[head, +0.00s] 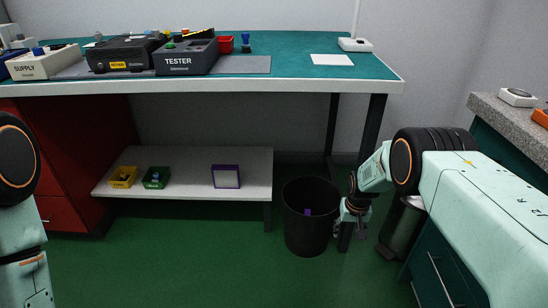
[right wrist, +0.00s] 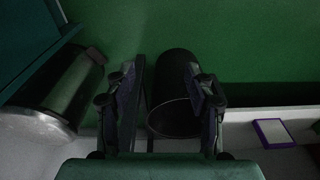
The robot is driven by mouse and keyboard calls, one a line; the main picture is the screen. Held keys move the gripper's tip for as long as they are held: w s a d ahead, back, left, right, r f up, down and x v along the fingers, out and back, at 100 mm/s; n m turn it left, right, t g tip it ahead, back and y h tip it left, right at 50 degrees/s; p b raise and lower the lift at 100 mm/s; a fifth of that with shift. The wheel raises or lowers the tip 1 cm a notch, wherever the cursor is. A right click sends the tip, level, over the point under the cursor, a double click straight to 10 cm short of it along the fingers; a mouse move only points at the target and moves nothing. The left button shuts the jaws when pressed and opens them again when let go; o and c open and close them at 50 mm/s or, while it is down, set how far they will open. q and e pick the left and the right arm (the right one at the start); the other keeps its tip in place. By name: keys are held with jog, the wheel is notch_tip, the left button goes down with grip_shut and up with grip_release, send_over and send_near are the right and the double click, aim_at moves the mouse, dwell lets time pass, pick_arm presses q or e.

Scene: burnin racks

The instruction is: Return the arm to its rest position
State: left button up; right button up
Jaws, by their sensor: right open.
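My right arm comes in from the right in the head view, with its gripper (head: 351,226) hanging low beside the black bin. In the right wrist view the gripper (right wrist: 165,88) has its two fingers spread apart, with nothing between them. My left arm shows only in part at the left edge of the head view, and its gripper is out of view.
A black bin (head: 305,238) with something purple inside stands left of my right gripper. A metal bin (head: 402,230) stands right of it. The workbench (head: 300,85) carries a tester (head: 186,58). A low shelf (head: 190,192) holds small boxes. Green floor is clear in front.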

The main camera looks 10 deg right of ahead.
jog(key=s+a+f+n+t+p, duration=0.15)
jog(key=s+a, duration=0.25)
jog(key=s, duration=0.5)
jog(key=s+a+f+m+g+p, duration=0.15)
jog(key=s+a, duration=0.25)
jog(key=s, duration=0.6)
jog(key=s+a+r+n+p, duration=0.1)
jog(key=s+a+r+p, duration=0.1)
jog(key=s+r, duration=0.5)
jog(key=s+a+r+n+g+p, duration=0.1)
jog(key=s+a+r+p, duration=0.1)
jog(key=s+r, duration=0.6)
jog(key=s+a, duration=0.1)
jog(key=s, duration=0.5)
jog(key=shift+a+n, duration=0.15)
jog(key=shift+n, duration=0.25)
jog(key=shift+f, duration=0.1)
